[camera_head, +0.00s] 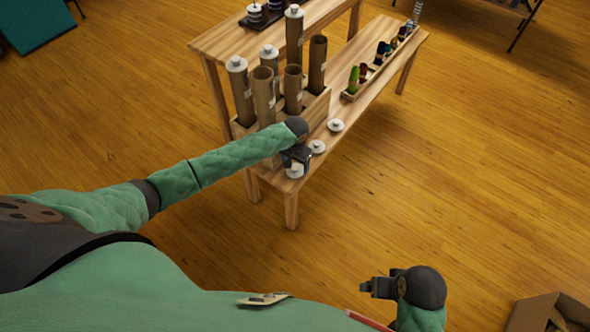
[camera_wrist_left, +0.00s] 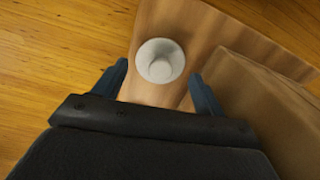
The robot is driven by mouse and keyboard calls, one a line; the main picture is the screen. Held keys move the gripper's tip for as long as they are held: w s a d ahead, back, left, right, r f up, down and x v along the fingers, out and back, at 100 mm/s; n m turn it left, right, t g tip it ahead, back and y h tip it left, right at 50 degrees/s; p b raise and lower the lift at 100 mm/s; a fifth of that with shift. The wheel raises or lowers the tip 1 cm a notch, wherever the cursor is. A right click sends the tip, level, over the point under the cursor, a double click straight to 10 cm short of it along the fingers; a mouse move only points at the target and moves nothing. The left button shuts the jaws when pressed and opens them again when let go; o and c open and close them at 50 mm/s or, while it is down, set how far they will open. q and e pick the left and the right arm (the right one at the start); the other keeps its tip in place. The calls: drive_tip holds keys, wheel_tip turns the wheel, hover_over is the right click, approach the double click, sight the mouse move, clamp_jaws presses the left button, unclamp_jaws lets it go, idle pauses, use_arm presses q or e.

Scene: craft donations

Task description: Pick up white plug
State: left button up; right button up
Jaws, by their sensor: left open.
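A white plug (camera_head: 295,171) lies on the near end of the wooden bench (camera_head: 375,72). In the left wrist view the white plug (camera_wrist_left: 160,60) sits between the two finger tips, with a round rim and a raised middle. My left gripper (camera_head: 296,158) is open over that end of the bench; in its wrist view the fingers (camera_wrist_left: 159,90) stand apart on either side of the plug. Two more white plugs lie farther along the bench, one close by (camera_head: 317,146) and one beyond it (camera_head: 336,125). My right gripper (camera_head: 368,288) is over the floor at lower right, away from the bench; its jaw opening is unclear.
A wooden box (camera_head: 318,108) with several upright cardboard tubes (camera_head: 264,93) stands beside the plugs, some tubes capped in white. It shows close to the right finger (camera_wrist_left: 255,105). A rack (camera_head: 379,66) of colored spools lies farther along. A cardboard box (camera_head: 548,314) is on the floor.

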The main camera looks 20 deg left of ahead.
use_arm(q)
drive_tip(key=shift+s+f, duration=0.1)
drive_tip(key=shift+f, duration=1.3)
drive_tip(key=c, duration=0.7)
